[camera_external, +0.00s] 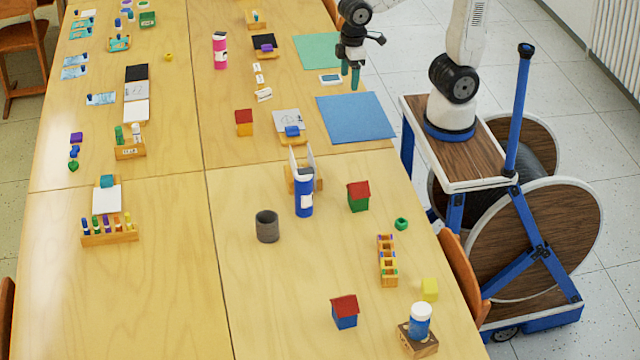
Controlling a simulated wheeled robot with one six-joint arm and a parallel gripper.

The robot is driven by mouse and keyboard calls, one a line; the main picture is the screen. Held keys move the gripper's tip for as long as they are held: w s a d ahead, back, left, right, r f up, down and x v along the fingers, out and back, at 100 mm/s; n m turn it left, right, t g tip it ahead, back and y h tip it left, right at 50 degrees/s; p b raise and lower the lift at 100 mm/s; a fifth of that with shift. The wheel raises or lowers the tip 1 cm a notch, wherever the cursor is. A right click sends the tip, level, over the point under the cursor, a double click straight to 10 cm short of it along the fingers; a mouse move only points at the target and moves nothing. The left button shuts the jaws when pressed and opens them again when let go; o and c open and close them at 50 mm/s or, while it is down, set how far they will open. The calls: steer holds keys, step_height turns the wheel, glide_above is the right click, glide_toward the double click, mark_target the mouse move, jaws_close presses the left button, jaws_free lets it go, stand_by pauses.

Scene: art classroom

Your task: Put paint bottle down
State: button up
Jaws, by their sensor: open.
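My gripper (350,76) is open and points down near the right edge of the table, above or beside the strip between the green sheet and the blue sheet. A blue bottle with a white label (304,200) stands mid-table. A pink bottle with a dark band (220,50) stands farther back. A blue bottle with a white cap (420,322) stands on a wooden block (418,346) at the front right.
A blue sheet (355,118) and a green sheet (317,50) lie near my gripper, with a small white-and-teal card (330,79) between them. A dark cup (267,226), toy houses (358,196) and a wooden rack (387,262) stand nearer. The front left table is largely clear.

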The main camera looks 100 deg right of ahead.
steer(key=s+d, duration=0.3)
steer(key=s, duration=0.5)
steer(key=s+d+m, duration=0.1)
steer(key=s+d, duration=0.2)
steer(key=s, duration=0.6)
steer(key=shift+d+f+t, duration=0.2)
steer(key=shift+t, duration=0.1)
